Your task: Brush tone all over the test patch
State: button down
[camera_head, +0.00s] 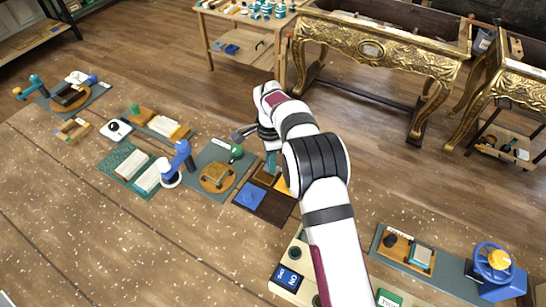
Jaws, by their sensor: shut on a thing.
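My own arm partly hides the fingers, and the tip of the teal thing is too small to make out. I cannot tell which of these is the test patch, or whether the teal thing touches anything.
Left of the board is a grey mat (213,155) with a round wooden plate (216,179) and a blue upright device (179,161). A green mat (127,165) lies farther left. A blue handwheel (494,262) stands at the right. The near left tabletop is clear.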

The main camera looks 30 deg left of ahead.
jog(key=shift+s, duration=2)
notch_tip(320, 180, up, 8)
jog(key=shift+f, duration=0.2)
